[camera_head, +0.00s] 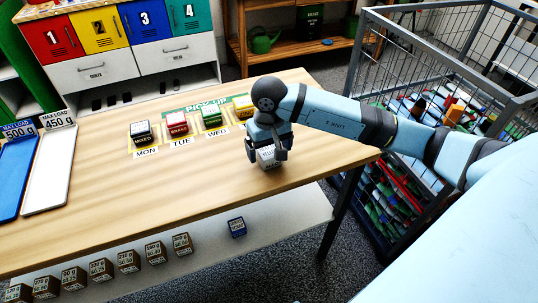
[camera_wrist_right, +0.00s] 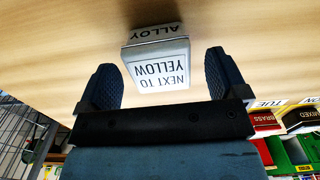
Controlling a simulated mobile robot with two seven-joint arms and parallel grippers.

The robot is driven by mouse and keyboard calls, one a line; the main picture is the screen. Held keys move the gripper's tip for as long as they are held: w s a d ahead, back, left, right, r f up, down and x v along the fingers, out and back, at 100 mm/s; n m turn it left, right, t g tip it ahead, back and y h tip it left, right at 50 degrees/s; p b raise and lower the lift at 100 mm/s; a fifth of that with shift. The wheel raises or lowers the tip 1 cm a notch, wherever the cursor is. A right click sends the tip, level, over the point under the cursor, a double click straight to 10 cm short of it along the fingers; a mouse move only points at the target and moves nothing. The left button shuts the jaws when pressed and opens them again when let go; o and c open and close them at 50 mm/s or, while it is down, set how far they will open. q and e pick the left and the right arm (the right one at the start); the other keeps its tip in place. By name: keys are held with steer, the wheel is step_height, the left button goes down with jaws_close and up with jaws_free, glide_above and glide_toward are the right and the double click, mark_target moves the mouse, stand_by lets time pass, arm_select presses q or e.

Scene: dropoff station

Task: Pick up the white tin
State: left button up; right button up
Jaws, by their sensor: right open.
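The white tin (camera_head: 268,158) stands on the wooden table near its right front part, partly covered by my right gripper in the head view. In the right wrist view the white tin (camera_wrist_right: 157,65) shows "NEXT TO YELLOW" on its top and "ALLOY" on its side. My right gripper (camera_head: 267,151) comes down over the tin. In the wrist view its two fingers (camera_wrist_right: 166,80) are open, one on each side of the tin, with visible gaps between fingers and tin. My left gripper is not in view.
Behind the gripper, the mixed (camera_head: 141,133), brass (camera_head: 177,124), green (camera_head: 212,115) and yellow (camera_head: 244,107) tins stand in a row above day labels. A blue tray (camera_head: 12,180) and a white tray (camera_head: 48,170) lie at left. A wire cage (camera_head: 440,60) stands at right.

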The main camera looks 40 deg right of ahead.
step_height(320, 180, down, 2)
steer(key=shift+c, duration=0.2)
steer(key=c, duration=1.1)
steer(key=shift+r, duration=0.1)
